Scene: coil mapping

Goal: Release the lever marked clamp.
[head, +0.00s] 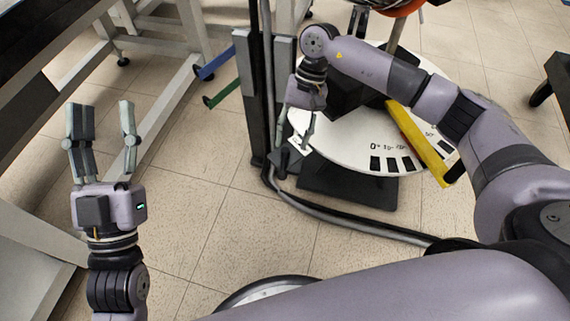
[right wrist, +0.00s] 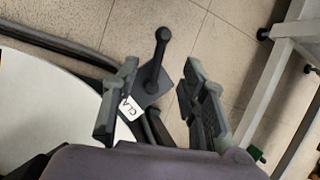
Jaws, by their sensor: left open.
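The clamp lever (right wrist: 156,62) is a dark bar with a round knob, standing on a dark plate. A white label (right wrist: 129,107) beside it shows the letters "CLA"; the rest is hidden by a finger. My right gripper (right wrist: 158,84) is open, with one finger on each side of the lever and a visible gap on the right; contact on the left cannot be told. In the head view the right gripper (head: 296,128) points down beside the post, and the lever (head: 284,159) shows small and dark below it. My left gripper (head: 101,112) is open and empty, far left above the floor.
A white round table (head: 340,150) with black marks and degree numbers stands right of the post (head: 250,95). A yellow bar (head: 418,145) lies across it. Grey cables (head: 350,223) run along the floor. Blue (head: 216,64) and green (head: 221,93) handles stick out left of the post.

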